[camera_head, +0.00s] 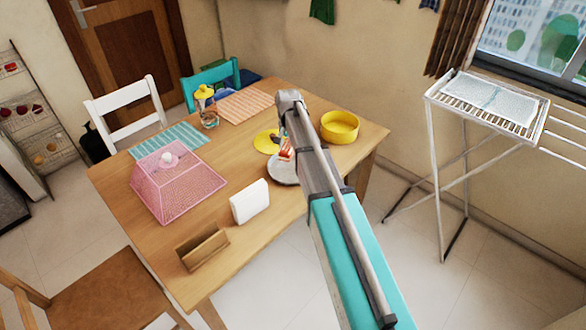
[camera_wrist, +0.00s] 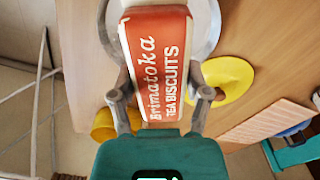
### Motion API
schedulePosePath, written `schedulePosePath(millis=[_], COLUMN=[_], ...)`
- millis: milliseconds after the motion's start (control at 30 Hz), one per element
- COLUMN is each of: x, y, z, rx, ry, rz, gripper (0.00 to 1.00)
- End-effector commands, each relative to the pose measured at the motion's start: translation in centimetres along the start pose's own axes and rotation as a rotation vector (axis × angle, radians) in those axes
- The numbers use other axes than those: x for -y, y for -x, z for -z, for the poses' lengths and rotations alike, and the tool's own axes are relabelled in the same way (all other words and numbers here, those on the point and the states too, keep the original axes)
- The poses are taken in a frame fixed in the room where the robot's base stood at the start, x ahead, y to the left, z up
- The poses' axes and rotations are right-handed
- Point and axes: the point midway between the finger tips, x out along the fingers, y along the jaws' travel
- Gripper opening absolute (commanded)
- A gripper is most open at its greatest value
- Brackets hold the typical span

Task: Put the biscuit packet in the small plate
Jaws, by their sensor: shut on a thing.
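In the head view, a small part of the packet (camera_head: 285,154) shows beside my arm, over or close to a round grey metal plate (camera_head: 279,172). That plate's rim also shows behind the packet in the wrist view (camera_wrist: 209,25). I cannot tell whether the packet touches the plate. My arm hides part of both in the head view.
A yellow plate (camera_head: 264,142) lies behind the grey plate, and a yellow bowl (camera_head: 340,127) stands to the right. A pink mesh cover (camera_head: 178,184), a white box (camera_head: 250,201), a wooden holder (camera_head: 203,250) and a yellow-topped jar (camera_head: 207,107) stand to the left.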

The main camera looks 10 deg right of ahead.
Motion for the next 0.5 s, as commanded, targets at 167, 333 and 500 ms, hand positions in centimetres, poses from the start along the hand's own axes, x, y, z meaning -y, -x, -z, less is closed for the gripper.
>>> schedulePosePath(millis=[167,333,500], x=[-2.7,-5.2,-6.8], y=[1.2,2.2,2.8], z=[-3.7,-7.1,-9.3], rx=[0.000,0.000,0.000], ry=[-0.148,-0.315,-0.439], rz=[0.000,0.000,0.000], gripper=[0.09,0.09,0.09])
